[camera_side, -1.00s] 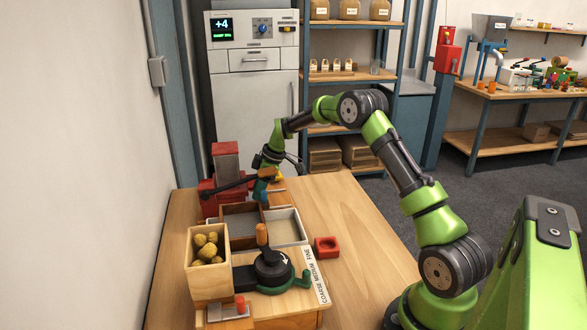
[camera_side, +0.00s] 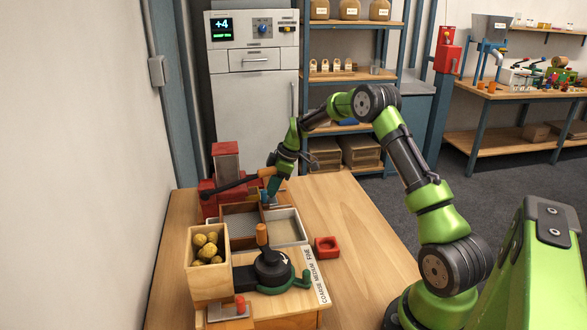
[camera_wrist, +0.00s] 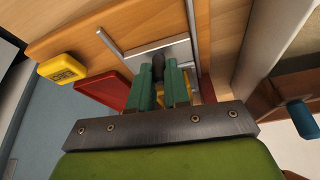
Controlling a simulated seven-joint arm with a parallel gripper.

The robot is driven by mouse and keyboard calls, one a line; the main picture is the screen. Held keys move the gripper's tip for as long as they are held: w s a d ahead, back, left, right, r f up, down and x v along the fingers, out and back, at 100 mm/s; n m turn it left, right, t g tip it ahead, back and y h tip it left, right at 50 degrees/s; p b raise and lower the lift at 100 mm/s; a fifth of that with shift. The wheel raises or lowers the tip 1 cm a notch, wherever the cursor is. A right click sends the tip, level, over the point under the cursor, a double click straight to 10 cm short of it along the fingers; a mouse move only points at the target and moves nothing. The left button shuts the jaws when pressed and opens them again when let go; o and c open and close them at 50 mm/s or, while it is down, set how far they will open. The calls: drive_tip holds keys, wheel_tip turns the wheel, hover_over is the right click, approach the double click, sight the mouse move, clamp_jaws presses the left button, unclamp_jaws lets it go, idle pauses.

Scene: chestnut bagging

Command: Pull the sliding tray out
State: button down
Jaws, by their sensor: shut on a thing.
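In the wrist view the sliding tray (camera_wrist: 176,50) shows as a pale grey plate between thin metal rails. A dark knob (camera_wrist: 158,66) stands at the tray's near edge. My gripper (camera_wrist: 160,80) has its green fingers on either side of the knob and is shut on it. In the side view my gripper (camera_side: 266,194) points down beside the red press (camera_side: 226,172), just behind the two-part bin. There the tray is mostly hidden by my gripper and the press's lever.
The lever's orange handle (camera_side: 267,172) is close to my wrist. A small red holder (camera_side: 327,247) is on the right.

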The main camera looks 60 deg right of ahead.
drive_tip(key=s+d, duration=0.4)
drive_tip(key=shift+s+d, duration=0.25)
drive_tip(key=c, duration=1.1)
unclamp_jaws()
drive_tip(key=v, duration=1.7)
